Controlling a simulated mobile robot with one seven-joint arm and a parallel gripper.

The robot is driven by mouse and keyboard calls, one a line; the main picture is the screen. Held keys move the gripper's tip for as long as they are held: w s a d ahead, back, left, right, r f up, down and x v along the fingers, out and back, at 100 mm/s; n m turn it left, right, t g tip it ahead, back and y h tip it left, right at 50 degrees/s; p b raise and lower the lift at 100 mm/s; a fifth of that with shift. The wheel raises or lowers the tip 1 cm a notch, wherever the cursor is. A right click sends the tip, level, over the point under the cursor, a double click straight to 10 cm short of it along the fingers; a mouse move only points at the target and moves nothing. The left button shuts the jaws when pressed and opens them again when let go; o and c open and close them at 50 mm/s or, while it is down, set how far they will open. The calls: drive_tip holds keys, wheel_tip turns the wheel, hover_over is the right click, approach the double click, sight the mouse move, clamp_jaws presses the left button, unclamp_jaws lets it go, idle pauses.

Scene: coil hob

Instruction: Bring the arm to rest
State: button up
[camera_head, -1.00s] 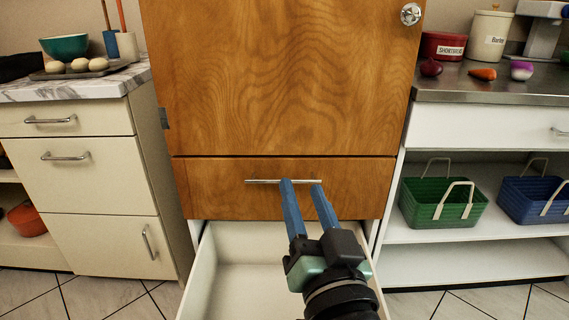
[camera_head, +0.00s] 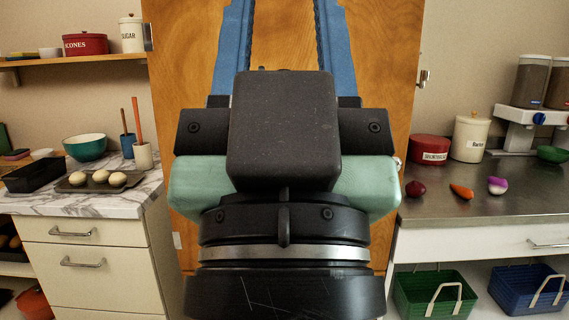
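My gripper (camera_head: 285,22) is close to the head camera and fills the middle of the view. Its two blue fingers point up and stand wide apart, with only the wooden door showing between them. The fingertips run out of the top of the picture. The gripper is empty as far as I can see. Its body hides the lower middle of the wooden cabinet (camera_head: 400,60), and the drawer below it cannot be seen.
A steel counter (camera_head: 480,205) with a red onion (camera_head: 415,189) and a carrot (camera_head: 461,191) is on the right. Green (camera_head: 408,298) and blue (camera_head: 505,292) baskets sit below it.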

wheel_tip(320, 180, up, 21)
drive_tip(key=p, duration=1.8)
wheel_tip(320, 180, down, 58)
drive_tip(key=d+b, duration=0.1)
drive_tip(key=b, duration=5.6)
drive_tip(key=shift+w+b, duration=0.3)
drive_tip(key=shift+w, duration=0.15)
drive_tip(key=shift+f, duration=0.15)
wheel_tip(320, 180, down, 12)
drive_tip(key=b, duration=1.2)
drive_tip(key=shift+f, duration=0.15)
